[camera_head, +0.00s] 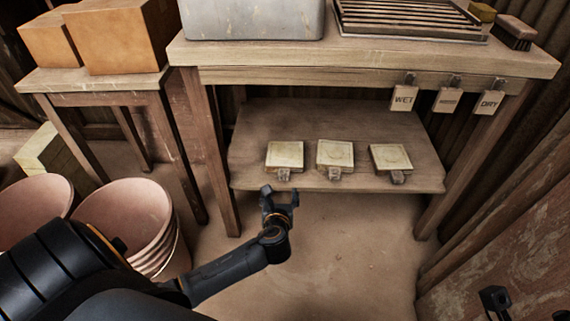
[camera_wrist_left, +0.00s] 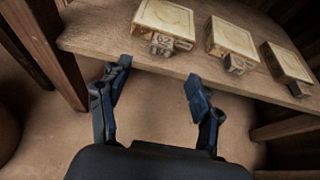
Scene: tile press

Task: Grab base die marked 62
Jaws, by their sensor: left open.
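Three pale square base dies sit in a row on the lower shelf, each with a small tag at its front edge. The leftmost die (camera_head: 285,154) shows in the left wrist view (camera_wrist_left: 165,17), where its tag seems to read 62. The middle die (camera_head: 335,154) and right die (camera_head: 390,157) have tags I cannot read. My left gripper (camera_head: 280,196) is open and empty, just in front of the shelf edge below the leftmost die. In the left wrist view its fingers (camera_wrist_left: 158,72) are spread and apart from the die. Dark parts of my right gripper (camera_head: 495,300) show at the bottom right corner.
The lower shelf (camera_head: 270,125) lies under a workbench (camera_head: 290,60) with legs on both sides. Hanging tags, including WET (camera_head: 403,98) and DRY (camera_head: 489,102), are at its front. The floor before the shelf is clear.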

